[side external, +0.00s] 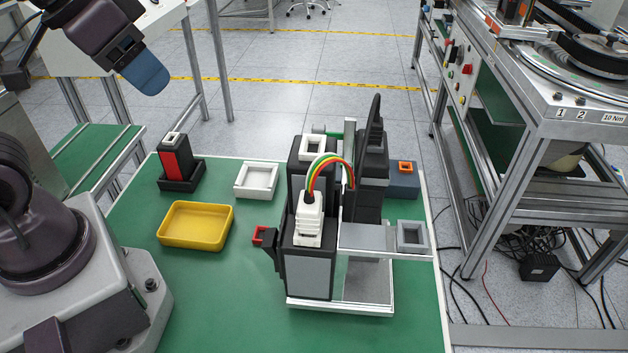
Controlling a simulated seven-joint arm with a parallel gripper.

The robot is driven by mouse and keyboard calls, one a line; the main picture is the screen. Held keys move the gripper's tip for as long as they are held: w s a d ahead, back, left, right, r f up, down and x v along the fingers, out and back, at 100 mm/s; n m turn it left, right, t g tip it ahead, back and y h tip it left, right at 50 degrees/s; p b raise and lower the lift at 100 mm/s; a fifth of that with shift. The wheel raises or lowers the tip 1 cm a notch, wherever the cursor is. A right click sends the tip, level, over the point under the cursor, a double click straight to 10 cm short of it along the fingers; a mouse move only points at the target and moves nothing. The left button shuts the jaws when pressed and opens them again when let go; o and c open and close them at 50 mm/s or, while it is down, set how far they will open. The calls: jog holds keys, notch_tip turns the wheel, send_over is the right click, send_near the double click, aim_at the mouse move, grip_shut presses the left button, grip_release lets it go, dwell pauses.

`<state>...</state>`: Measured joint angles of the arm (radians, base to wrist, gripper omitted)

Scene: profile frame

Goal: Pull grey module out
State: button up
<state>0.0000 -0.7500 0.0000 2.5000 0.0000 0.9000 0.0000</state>
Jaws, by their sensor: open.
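A profile frame (340,303) stands on the green table and holds several upright modules. A flat grey module (368,237) sits at its right side, with a grey square ring (412,237) at its right end, reaching past the frame. It is the likeliest grey module; how it is seated in the frame is hidden. Dark modules with grey faces (308,273) stand to its left; one carries a white plug (309,218) with a looped red, yellow and green cable (328,160). My gripper (146,77), with blue fingers, is open and empty, high at the upper left, far from the frame.
A yellow tray (196,226), a white square holder (257,180) and a red-black module in a black holder (172,160) stand left of the frame. A blue-grey block with an orange ring (404,180) stands behind right.

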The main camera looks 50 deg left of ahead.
dwell(0.3)
jog(key=o, duration=0.5)
jog(key=shift+d+f, duration=0.15)
jog(key=shift+d, duration=0.05)
jog(key=shift+o, duration=0.6)
jog(key=w+d+m+g, duration=0.1)
jog(key=w+d+m, duration=0.2)
jog(key=w+d, duration=0.1)
jog(key=shift+w+d+g+h, duration=0.15)
jog(key=shift+d+g+h, duration=0.25)
jog(key=shift+d, duration=0.05)
notch_tip(320, 180, up, 2)
jog(key=r+m+g, duration=0.1)
jog(key=m+g, duration=0.2)
jog(key=m, duration=1.4)
send_over(313, 150)
jog(key=shift+a+f+y, duration=0.15)
jog(key=shift+f+y, duration=0.1)
jog(key=shift+y, duration=0.05)
notch_tip(313, 150, down, 11)
jog(key=m, duration=0.7)
jog(key=shift+r+g, duration=0.1)
jog(key=shift+g, duration=0.3)
